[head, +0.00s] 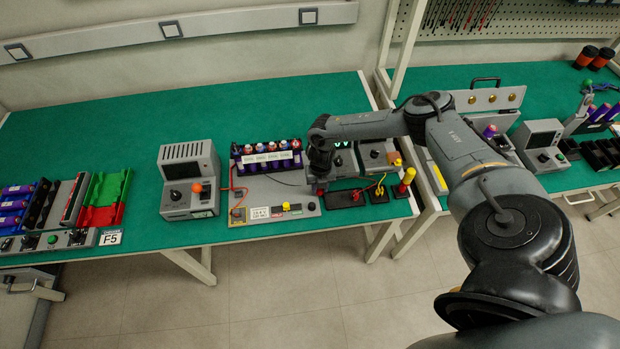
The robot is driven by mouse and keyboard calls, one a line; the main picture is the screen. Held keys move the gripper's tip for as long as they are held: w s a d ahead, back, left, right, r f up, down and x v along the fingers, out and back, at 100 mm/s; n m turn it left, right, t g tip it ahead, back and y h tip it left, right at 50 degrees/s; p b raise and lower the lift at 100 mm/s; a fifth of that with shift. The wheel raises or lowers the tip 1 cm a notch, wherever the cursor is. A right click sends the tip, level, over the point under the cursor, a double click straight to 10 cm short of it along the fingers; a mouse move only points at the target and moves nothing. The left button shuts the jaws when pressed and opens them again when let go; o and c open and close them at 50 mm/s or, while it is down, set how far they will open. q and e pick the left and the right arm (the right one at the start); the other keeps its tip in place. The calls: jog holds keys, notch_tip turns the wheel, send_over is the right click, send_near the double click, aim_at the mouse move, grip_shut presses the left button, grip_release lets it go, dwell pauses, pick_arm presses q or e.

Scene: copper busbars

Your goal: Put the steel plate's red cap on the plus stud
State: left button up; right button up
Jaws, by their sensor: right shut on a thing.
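The grey steel plate (262,194) lies on the green bench in the middle of the head view, with a row of purple cells behind it. My right gripper (320,184) points down over the plate's right side. It is shut on a small dark-red thing, which looks like the red cap (320,191); the arm and fingers hide most of it. I cannot make out the plus stud at this size. My left gripper is out of view.
A grey tester with an orange knob (196,187) stands left of the plate. Red and green trays (104,190) stand far left. The bench behind the cells is clear.

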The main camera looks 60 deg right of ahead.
jog(key=n, duration=0.1)
jog(key=w+d+r+n, duration=0.1)
jog(key=n, duration=0.1)
jog(key=r+n, duration=0.1)
jog(key=shift+w+d+r+n+p, duration=0.2)
jog(key=shift+d+n+p, duration=0.1)
jog(key=shift+d, duration=0.05)
jog(key=w+d+r+n, duration=0.1)
jog(key=w+d+r, duration=0.1)
jog(key=w+r, duration=0.2)
jog(key=w+d+r+n+p, duration=0.1)
jog(key=w+r, duration=0.3)
jog(key=r, duration=0.2)
jog(key=w+d+r+n, duration=0.1)
jog(key=w+d+r, duration=0.1)
jog(key=w+r, duration=0.2)
jog(key=shift+w+d+r, duration=0.1)
jog(key=shift+d+r, duration=0.1)
jog(key=shift+r, duration=0.3)
jog(key=shift+w+d+r, duration=0.1)
jog(key=shift+d+r, duration=0.05)
jog(key=shift+r, duration=0.35)
jog(key=shift+f, duration=0.2)
notch_tip(320, 180, down, 3)
jog(key=b, duration=0.3)
jog(key=shift+b, duration=0.4)
jog(key=shift+w+r+p, duration=0.1)
jog(key=shift+p, duration=0.2)
